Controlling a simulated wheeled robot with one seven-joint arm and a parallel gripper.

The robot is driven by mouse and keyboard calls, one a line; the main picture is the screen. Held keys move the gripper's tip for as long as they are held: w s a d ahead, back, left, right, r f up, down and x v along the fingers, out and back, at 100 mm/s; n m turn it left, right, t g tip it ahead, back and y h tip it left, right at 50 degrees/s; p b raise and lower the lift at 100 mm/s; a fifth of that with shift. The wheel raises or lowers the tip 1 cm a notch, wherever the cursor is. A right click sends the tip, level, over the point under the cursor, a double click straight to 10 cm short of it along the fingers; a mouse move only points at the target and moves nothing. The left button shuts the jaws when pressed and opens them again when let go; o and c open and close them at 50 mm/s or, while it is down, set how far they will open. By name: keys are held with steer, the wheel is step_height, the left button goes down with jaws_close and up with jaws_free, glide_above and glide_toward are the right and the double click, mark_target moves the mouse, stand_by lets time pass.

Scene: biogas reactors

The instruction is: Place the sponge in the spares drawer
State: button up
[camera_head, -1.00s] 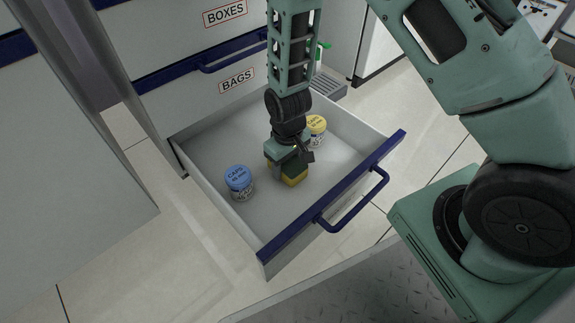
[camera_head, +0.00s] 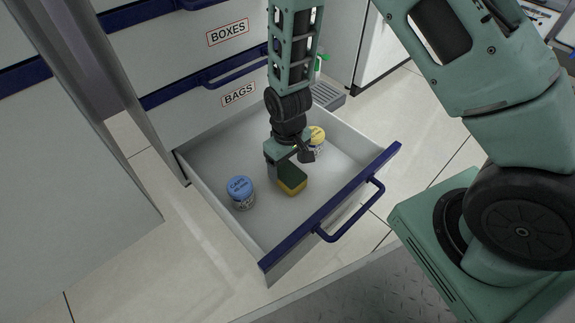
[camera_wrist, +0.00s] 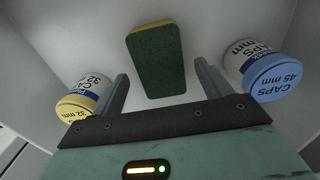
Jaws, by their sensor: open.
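The sponge (camera_head: 292,181), green with a yellow layer, is inside the open drawer (camera_head: 333,225), between two jars. The wrist view shows its dark green face and a yellow edge (camera_wrist: 157,62). My gripper (camera_head: 284,172) reaches down into the drawer over the sponge and hides part of it in the head view. In the wrist view my gripper (camera_wrist: 161,73) is open, with one finger on each side of the sponge and a gap on both sides. Whether the sponge rests flat on the drawer floor is hard to tell. No label shows on this drawer.
A blue-lidded caps jar (camera_head: 241,192) stands left of the sponge and a yellow-lidded one (camera_head: 315,140) behind it to the right. Closed drawers labelled BOXES (camera_head: 228,32) and BAGS (camera_head: 238,95) are above. Bare drawer floor lies around the sponge.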

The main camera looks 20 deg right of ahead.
step_height(320, 180, up, 8)
steer(key=p, duration=0.4)
step_height(320, 180, up, 12)
steer(key=r+n+y, duration=0.1)
steer(key=n, duration=0.1)
glide_above(288, 172)
steer(key=s+a, duration=0.7)
steer(key=s+r+n, duration=0.2)
steer(key=s+r, duration=0.8)
steer(key=s, duration=0.2)
steer(key=shift+s+d, duration=0.35)
steer(key=shift+s, duration=0.05)
